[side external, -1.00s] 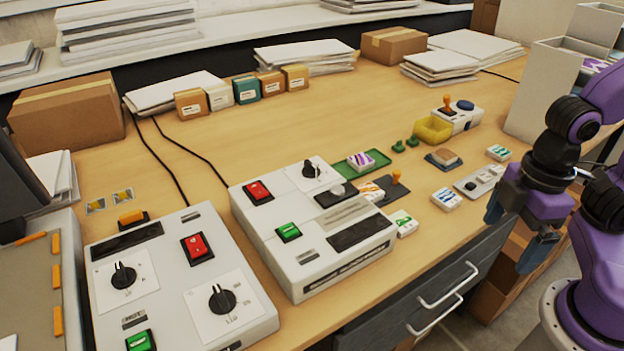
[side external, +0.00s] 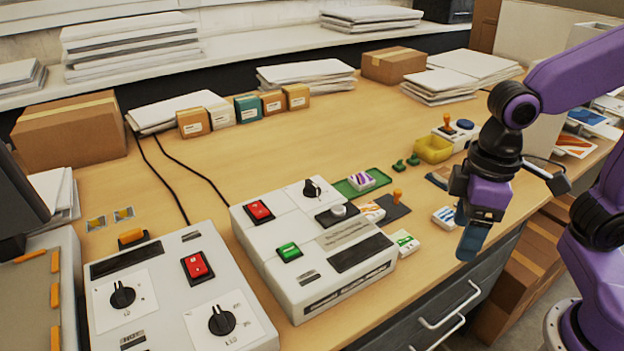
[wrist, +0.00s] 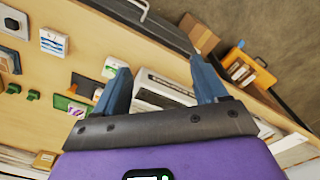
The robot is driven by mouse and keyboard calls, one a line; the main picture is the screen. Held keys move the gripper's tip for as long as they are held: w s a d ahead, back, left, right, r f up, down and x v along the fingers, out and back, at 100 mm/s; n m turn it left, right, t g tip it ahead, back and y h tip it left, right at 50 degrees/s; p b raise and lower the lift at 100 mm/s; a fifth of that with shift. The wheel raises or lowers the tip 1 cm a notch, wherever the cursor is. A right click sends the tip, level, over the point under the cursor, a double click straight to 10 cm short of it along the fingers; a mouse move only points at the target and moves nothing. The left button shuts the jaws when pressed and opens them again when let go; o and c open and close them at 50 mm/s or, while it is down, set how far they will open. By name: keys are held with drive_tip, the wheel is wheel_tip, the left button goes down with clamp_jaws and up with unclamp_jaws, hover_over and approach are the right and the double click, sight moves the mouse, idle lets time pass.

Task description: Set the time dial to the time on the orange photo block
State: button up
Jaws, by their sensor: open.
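A white block with an orange picture (side external: 372,211) lies beside the middle white machine (side external: 315,250); a time on it is too small to read. That machine carries one black dial (side external: 312,189) on a white plate. The left white machine (side external: 170,290) carries two black dials, one at its left (side external: 122,295) and one at its front right (side external: 221,320). The dial labels are unreadable, so I cannot tell which sets time. My gripper (side external: 472,238) is open and empty, right of the middle machine near the table's front edge. Its blue fingers (wrist: 163,82) show apart in the wrist view.
A green tray (side external: 345,190) with a purple-marked block, a white-and-blue block (side external: 444,217) and a yellow bin (side external: 433,149) lie between machine and arm. Cardboard boxes and paper stacks line the back.

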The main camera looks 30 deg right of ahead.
drive_tip(key=w+a+r+m, duration=0.4)
drive_tip(key=w+a+m, duration=0.25)
drive_tip(key=w, duration=0.45)
wheel_tip(320, 180, up, 5)
drive_tip(key=m, duration=2)
hover_over(312, 183)
drive_tip(key=shift+n, duration=0.25)
wheel_tip(312, 183, down, 18)
drive_tip(key=shift+r, duration=0.2)
drive_tip(key=c, duration=1.1)
